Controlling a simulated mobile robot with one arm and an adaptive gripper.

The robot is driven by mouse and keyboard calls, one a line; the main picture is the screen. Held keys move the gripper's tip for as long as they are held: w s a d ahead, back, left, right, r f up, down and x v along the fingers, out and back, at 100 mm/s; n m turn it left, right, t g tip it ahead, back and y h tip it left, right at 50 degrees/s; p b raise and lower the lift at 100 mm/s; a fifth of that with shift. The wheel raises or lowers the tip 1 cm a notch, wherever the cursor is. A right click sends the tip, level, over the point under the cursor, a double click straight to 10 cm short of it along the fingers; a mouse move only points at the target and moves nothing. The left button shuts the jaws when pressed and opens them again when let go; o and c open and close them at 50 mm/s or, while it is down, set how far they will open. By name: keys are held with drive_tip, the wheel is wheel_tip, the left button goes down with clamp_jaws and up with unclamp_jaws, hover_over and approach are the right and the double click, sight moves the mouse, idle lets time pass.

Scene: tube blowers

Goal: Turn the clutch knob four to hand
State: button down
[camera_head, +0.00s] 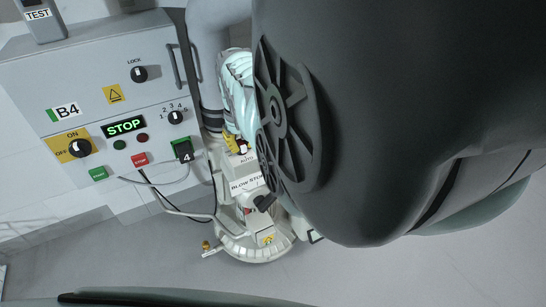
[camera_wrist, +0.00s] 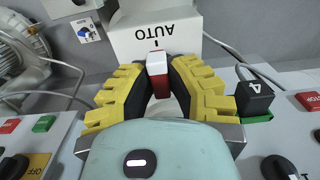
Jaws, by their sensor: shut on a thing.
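My gripper (camera_wrist: 157,85) has yellow and black fingers closed around a small red-and-white knob (camera_wrist: 157,68), which I take to be the clutch knob. The knob is in front of a white housing (camera_wrist: 140,43) marked AUTO, upside down in the wrist view. The fingers cover the knob's sides, and no HAND mark shows. In the head view, my gripper (camera_head: 236,143) is at the blower housing (camera_head: 250,184), just above its AUTO label. My arm hides part of that area. A black block marked 4 (camera_wrist: 255,97) is right of my fingers in the wrist view.
The grey B4 cabinet (camera_head: 60,85) stands left in the head view, with a lit STOP display (camera_head: 124,126), a dial (camera_head: 175,117) and an ON/OFF knob (camera_head: 80,147). Loose cables (camera_head: 165,200) run from its front to the blower. Open floor (camera_head: 150,265) lies below.

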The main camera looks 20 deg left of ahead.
idle(0.4)
drive_tip(key=m, duration=0.3)
drive_tip(key=shift+w+d+m, duration=0.1)
drive_tip(key=shift+d+m, duration=0.05)
drive_tip(key=shift+m, duration=0.25)
drive_tip(key=m, duration=0.4)
drive_tip(key=shift+m, duration=0.3)
drive_tip(key=m, duration=0.4)
drive_tip(key=shift+a+f, duration=0.1)
drive_tip(key=shift+a, duration=0.15)
drive_tip(key=shift+a+m+b, duration=0.2)
drive_tip(key=shift+m+b, duration=0.25)
drive_tip(key=shift+m, duration=2.25)
drive_tip(key=c, duration=0.9)
unclamp_jaws()
drive_tip(key=shift+c, duration=0.2)
